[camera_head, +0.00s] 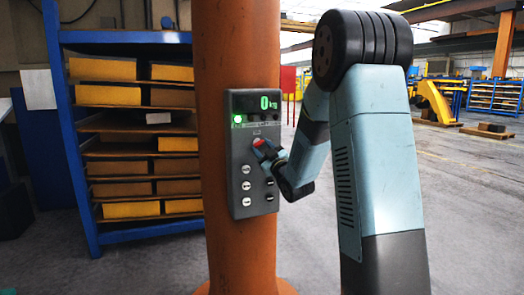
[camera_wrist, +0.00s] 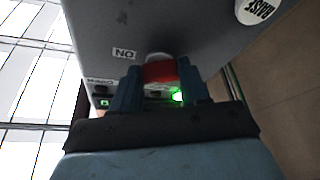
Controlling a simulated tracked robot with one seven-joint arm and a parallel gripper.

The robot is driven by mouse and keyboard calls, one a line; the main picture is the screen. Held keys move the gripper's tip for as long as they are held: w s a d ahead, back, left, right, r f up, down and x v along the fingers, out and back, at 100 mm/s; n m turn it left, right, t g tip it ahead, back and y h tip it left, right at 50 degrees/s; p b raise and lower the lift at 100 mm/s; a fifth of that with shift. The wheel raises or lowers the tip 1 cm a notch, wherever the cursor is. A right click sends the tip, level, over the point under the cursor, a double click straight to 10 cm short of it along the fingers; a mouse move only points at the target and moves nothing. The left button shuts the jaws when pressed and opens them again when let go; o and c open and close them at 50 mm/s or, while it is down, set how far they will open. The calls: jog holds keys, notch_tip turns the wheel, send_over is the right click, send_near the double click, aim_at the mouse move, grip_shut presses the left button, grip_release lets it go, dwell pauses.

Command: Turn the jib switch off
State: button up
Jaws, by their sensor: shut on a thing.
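The jib switch is a red knob (camera_wrist: 159,72) on the grey control box (camera_head: 240,160), which is mounted on an orange column. My gripper (camera_wrist: 160,88) is shut on the red knob, one finger on each side of it. A label reading "NO" (camera_wrist: 124,54), perhaps partly hidden, sits beside the knob in the wrist view. In the head view my gripper (camera_head: 268,158) reaches the box from the right and hides part of the knob. A green lamp (camera_head: 236,117) is lit, and the display (camera_head: 270,102) reads 0 kg.
Several round buttons (camera_head: 246,185) sit below the knob; one in the wrist view (camera_wrist: 259,8) carries a label reading "RAISE". The orange column (camera_head: 238,45) stands before a blue rack (camera_head: 75,150) of yellow boxes. Open floor (camera_head: 460,215) lies to the right.

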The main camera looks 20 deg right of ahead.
jog(key=n+g+y, duration=0.1)
jog(key=n, duration=0.1)
jog(key=n+g, duration=0.1)
jog(key=n, duration=0.2)
jog(key=n+g+y, duration=0.1)
jog(key=n, duration=0.2)
jog(key=shift+d+r+y, duration=0.15)
jog(key=shift+d+y, duration=0.05)
jog(key=shift+y, duration=0.1)
jog(key=n+g, duration=0.1)
jog(key=n, duration=0.2)
jog(key=shift+r+n, duration=0.1)
jog(key=shift+n, duration=0.2)
jog(key=shift+n+g, duration=0.5)
jog(key=shift+n, duration=0.7)
jog(key=shift+s, duration=0.1)
jog(key=o, duration=1.1)
jog(key=shift+r, duration=0.15)
jog(key=shift+c, duration=0.2)
jog(key=v, duration=1.3)
jog(key=shift+s+d, duration=0.15)
jog(key=shift+s, duration=0.15)
jog(key=shift+r, duration=0.15)
